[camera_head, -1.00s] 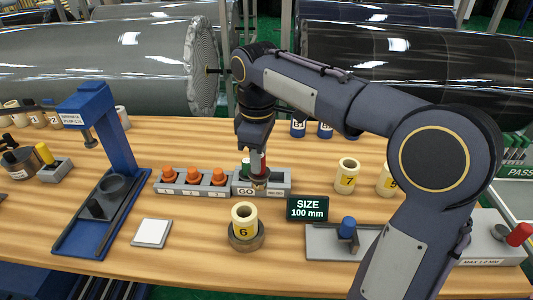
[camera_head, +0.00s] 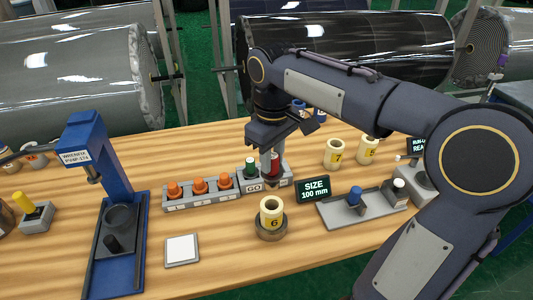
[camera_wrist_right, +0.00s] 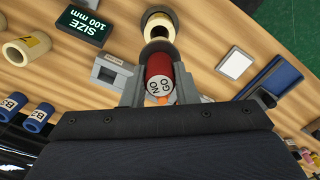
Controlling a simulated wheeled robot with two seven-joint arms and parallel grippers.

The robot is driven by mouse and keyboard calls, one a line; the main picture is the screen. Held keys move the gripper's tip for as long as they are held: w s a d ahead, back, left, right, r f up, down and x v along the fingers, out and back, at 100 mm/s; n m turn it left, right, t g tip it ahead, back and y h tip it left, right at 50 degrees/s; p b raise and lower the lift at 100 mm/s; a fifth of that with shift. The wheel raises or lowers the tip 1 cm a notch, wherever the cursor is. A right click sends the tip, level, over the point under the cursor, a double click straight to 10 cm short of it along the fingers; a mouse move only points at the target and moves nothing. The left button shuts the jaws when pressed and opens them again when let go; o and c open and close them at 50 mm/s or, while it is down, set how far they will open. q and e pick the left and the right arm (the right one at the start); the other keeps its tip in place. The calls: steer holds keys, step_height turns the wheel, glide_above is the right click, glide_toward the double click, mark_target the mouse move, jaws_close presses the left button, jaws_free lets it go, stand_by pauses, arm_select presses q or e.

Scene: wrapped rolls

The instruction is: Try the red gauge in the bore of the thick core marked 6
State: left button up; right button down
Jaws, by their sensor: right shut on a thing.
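The thick core marked 6 (camera_head: 271,211) stands upright in a round brown holder (camera_head: 272,234), its bore open at the top. The core also shows in the right wrist view (camera_wrist_right: 157,24), just beyond my fingertips. My right gripper (camera_head: 271,172) is shut on the red gauge (camera_head: 275,165), near the grey GO block (camera_head: 257,188) behind the core. In the right wrist view the red gauge (camera_wrist_right: 158,74) sits between both fingers, its NO GO end toward the camera. The green gauge (camera_head: 251,168) stands in the block. My left gripper is out of view.
A rack of orange plugs (camera_head: 198,189) adjoins the GO block. The size display (camera_head: 314,189) stands right of the core, with a grey tray (camera_head: 362,204) beyond. A blue press (camera_head: 110,200) and white pad (camera_head: 182,250) are at left. Cores (camera_head: 335,153) stand behind.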

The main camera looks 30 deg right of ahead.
mark_target(272, 178)
steer(key=shift+d, duration=0.1)
stand_by(0.3)
steer(key=shift+f+b, duration=1.9)
steer(key=shift+f, duration=1.3)
steer(key=shift+p, duration=0.4)
steer(key=shift+f, duration=0.4)
steer(key=shift+r, duration=0.45)
steer(key=shift+s+p, duration=0.1)
steer(key=shift+p, duration=0.5)
stand_by(0.9)
